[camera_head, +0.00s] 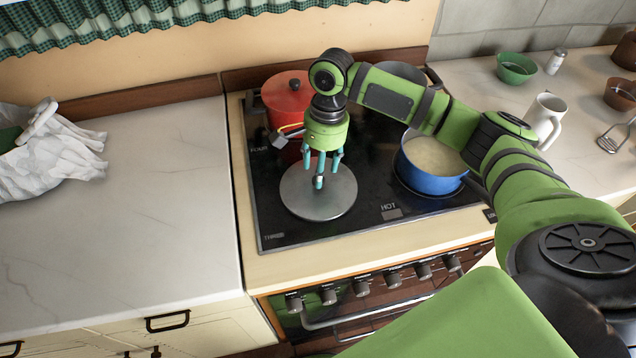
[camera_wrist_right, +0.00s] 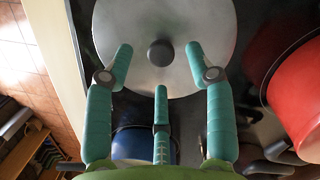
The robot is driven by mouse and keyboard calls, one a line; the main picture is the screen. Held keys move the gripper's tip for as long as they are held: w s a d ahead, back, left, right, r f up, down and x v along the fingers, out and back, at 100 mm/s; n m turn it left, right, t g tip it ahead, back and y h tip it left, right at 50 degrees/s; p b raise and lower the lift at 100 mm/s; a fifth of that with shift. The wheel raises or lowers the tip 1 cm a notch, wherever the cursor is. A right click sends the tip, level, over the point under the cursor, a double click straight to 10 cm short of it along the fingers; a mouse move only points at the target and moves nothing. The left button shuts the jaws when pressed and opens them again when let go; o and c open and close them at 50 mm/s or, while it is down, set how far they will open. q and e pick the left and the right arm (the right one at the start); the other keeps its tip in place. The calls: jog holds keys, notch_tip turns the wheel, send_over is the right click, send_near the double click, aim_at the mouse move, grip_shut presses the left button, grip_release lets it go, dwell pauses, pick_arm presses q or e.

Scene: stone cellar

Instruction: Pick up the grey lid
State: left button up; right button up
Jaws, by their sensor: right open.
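The grey lid (camera_head: 318,196) is a flat round disc on the front left of the black cooktop. In the right wrist view the lid (camera_wrist_right: 205,20) fills the top middle, with its dark round knob (camera_wrist_right: 160,53) in plain sight. My right gripper (camera_head: 322,168) points down over the lid. Its teal fingers (camera_wrist_right: 160,75) are spread around the knob in the wrist view and hold nothing. I cannot tell the exact height of the fingertips above the lid. In the head view the fingers hide the knob. My left gripper is not in view.
A red pot (camera_head: 285,95) stands close behind the lid. A blue pot (camera_head: 432,182) with pale contents stands to the right, under my right arm. A white mug (camera_head: 543,118) and a green bowl (camera_head: 516,68) stand on the right counter. The left counter (camera_head: 130,210) is mostly clear.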

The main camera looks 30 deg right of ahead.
notch_tip(320, 180, down, 3)
jog(key=shift+s+a+r, duration=0.1)
jog(key=shift+r, duration=0.1)
grip_shut()
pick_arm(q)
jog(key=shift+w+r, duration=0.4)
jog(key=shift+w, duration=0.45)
